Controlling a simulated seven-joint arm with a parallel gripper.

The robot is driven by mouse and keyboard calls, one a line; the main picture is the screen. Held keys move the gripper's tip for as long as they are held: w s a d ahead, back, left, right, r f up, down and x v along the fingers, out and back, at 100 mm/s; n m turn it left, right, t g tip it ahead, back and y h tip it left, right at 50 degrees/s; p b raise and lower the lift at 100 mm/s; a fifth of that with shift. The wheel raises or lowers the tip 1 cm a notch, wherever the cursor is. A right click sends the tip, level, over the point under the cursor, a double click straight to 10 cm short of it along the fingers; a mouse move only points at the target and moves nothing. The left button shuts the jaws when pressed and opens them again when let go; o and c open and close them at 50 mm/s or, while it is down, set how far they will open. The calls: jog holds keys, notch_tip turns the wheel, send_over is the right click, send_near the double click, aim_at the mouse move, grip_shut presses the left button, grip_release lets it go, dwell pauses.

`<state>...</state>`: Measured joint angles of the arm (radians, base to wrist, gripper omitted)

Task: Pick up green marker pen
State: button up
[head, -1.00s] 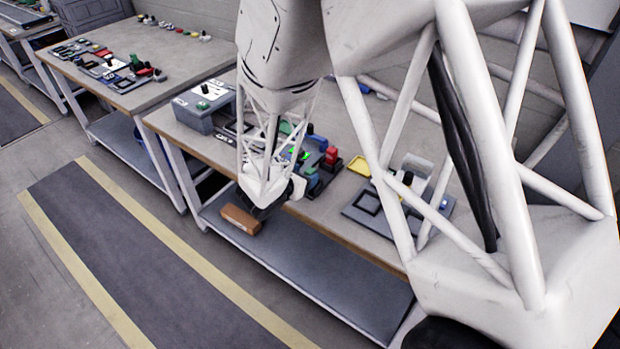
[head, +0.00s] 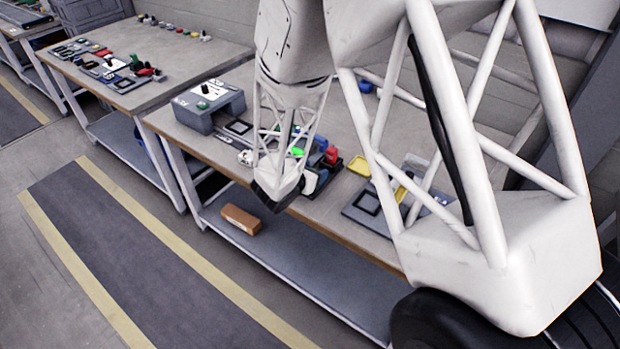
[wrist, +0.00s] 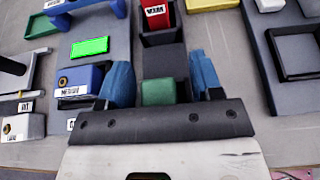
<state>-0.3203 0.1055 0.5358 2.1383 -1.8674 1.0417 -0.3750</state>
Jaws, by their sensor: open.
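In the wrist view, my gripper (wrist: 163,80) is open, with its two blue fingers apart and pointing at the bench. A dark green block-shaped thing (wrist: 160,92) shows between the fingers, partly hidden by the gripper's dark crosspiece. I cannot tell whether it is the green marker pen or whether the fingers touch it. No clear pen shape shows elsewhere. In the head view, the dark end of my arm (head: 274,199) is at the bench's front edge, and its fingers cannot be made out.
Close by are a bright green panel (wrist: 90,46), a blue labelled block (wrist: 80,80), a red labelled block (wrist: 154,14) and a dark square tray (wrist: 297,48). A grey box (head: 207,105) stands on the bench (head: 170,124). A brown block (head: 240,219) lies on the lower shelf.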

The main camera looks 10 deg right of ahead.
jog(key=c, duration=1)
jog(key=shift+r, duration=0.15)
jog(key=shift+r, duration=0.75)
notch_tip(320, 180, up, 2)
jog(key=s+d+r, duration=0.1)
jog(key=s, duration=1.5)
jog(key=shift+d+r, duration=0.15)
jog(key=shift+d, duration=0.05)
